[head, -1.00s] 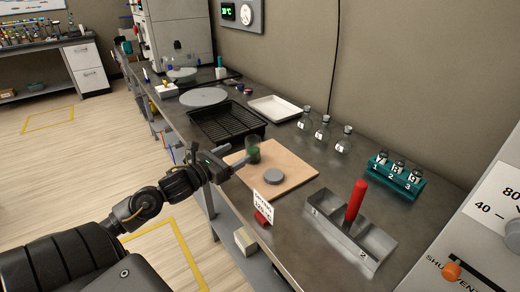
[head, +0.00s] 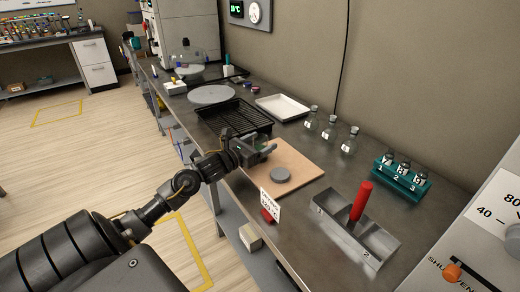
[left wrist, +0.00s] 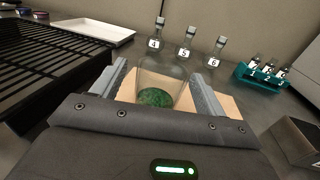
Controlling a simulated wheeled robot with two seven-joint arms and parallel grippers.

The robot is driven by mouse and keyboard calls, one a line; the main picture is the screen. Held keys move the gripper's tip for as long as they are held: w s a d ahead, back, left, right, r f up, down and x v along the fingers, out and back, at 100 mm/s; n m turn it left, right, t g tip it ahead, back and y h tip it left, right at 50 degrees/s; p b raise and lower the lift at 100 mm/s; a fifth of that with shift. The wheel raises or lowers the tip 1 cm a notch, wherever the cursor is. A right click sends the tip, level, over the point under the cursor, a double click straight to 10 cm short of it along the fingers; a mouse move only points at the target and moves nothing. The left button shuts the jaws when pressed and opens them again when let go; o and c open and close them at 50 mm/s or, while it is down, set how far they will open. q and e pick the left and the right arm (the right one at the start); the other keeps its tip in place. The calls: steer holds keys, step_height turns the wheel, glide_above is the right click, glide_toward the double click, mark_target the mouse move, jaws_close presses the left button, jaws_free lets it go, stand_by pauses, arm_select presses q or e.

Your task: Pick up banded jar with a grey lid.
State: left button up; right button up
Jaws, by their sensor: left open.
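A clear glass jar (left wrist: 165,72) with green contents stands on a tan board (head: 303,166); no lid shows on it and I cannot make out a band. In the head view it is mostly hidden behind my left gripper (head: 264,147). In the left wrist view the open fingers stand on either side of the jar, which is upright between them; I cannot tell whether they touch it. A round grey disc, which looks like a lid (head: 280,175), lies flat on the board, right of and nearer than the gripper. My right gripper is not in view.
A black rack tray (head: 228,122) lies behind the board, with a white tray (head: 283,107) beyond. Several flasks stand along the wall, such as one (head: 350,142).

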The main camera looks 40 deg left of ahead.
arm_select(q)
steer(key=shift+w+d, duration=0.1)
steer(key=shift+w, duration=0.9)
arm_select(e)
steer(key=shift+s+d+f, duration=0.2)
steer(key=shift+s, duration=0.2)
arm_select(q)
steer(key=c, duration=1.1)
steer(key=shift+r, duration=0.1)
steer(key=shift+c, duration=0.2)
